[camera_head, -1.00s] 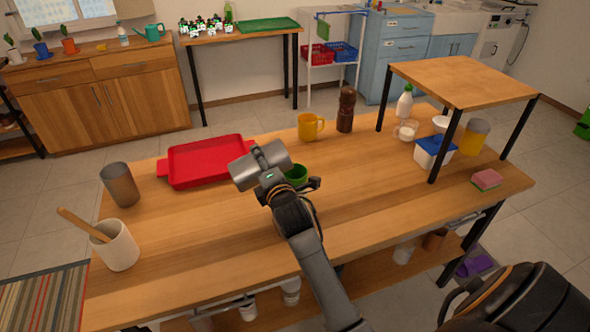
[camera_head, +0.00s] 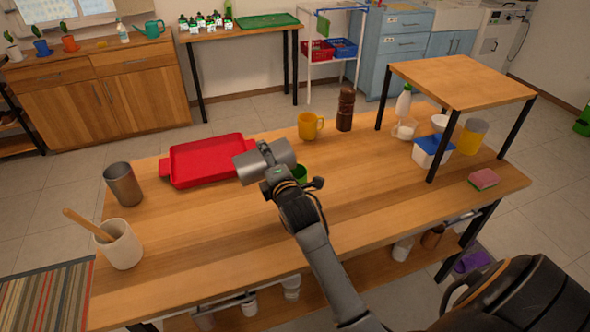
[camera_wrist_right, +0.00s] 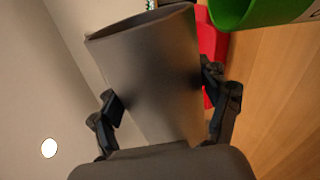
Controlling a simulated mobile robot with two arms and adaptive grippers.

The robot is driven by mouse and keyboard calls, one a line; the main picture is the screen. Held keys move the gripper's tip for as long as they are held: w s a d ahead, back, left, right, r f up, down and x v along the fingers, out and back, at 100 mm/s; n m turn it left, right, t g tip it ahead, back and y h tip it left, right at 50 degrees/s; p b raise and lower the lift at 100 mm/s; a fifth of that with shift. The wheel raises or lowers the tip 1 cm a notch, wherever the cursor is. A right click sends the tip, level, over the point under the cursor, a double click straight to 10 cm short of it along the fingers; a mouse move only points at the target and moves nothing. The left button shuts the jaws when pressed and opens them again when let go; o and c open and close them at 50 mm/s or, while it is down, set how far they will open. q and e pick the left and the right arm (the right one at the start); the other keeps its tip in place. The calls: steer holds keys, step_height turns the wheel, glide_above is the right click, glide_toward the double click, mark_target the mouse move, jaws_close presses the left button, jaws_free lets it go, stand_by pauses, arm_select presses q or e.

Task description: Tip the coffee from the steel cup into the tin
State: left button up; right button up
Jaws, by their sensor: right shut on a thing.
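The steel cup (camera_head: 264,160) is held lying nearly on its side above the table by my right gripper (camera_head: 290,186). In the right wrist view the steel cup (camera_wrist_right: 155,75) sits between the two fingers of the right gripper (camera_wrist_right: 162,98), its rim at the top of the picture. A green container (camera_head: 300,173), seemingly the tin, stands on the table just behind my gripper, mostly hidden. Its open green mouth (camera_wrist_right: 236,12) shows at the top right of the wrist view, beside the cup. No coffee is visible. My left gripper is not in view.
A red tray (camera_head: 207,160) lies behind and left of the held cup. A yellow mug (camera_head: 310,126) and a brown pepper mill (camera_head: 346,108) stand behind it. Another metal cup (camera_head: 124,184) and a white crock (camera_head: 120,244) stand at left. The table's front middle is clear.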

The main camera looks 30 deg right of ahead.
mark_target(285, 151)
steer(key=shift+s+d+r+m+y+p, duration=0.15)
steer(key=shift+d+r+m+p, duration=0.15)
steer(key=shift+m+p, duration=0.35)
steer(key=shift+w+d+r+m+y+p, duration=0.15)
steer(key=shift+r+m+p, duration=0.3)
steer(key=shift+p, duration=0.4)
steer(key=shift+s+d+r+m+y+p, duration=0.1)
steer(key=shift+d+r+m+p, duration=0.2)
steer(key=shift+m+p, duration=0.35)
stand_by(0.4)
steer(key=shift+s+d+r+m+y+p, duration=0.15)
steer(key=shift+d+r+m+p, duration=0.15)
steer(key=shift+m+p, duration=0.3)
steer(key=shift+d+r+m+y+p, duration=0.15)
steer(key=shift+d+r+m+p, duration=0.15)
steer(key=shift+m+p, duration=0.25)
stand_by(1.1)
steer(key=shift+s+d+r+m+t+p, duration=0.1)
steer(key=shift+d+r+m+t+p, duration=0.15)
steer(key=shift+d+m+p, duration=0.3)
stand_by(0.7)
steer(key=shift+a+f, duration=0.1)
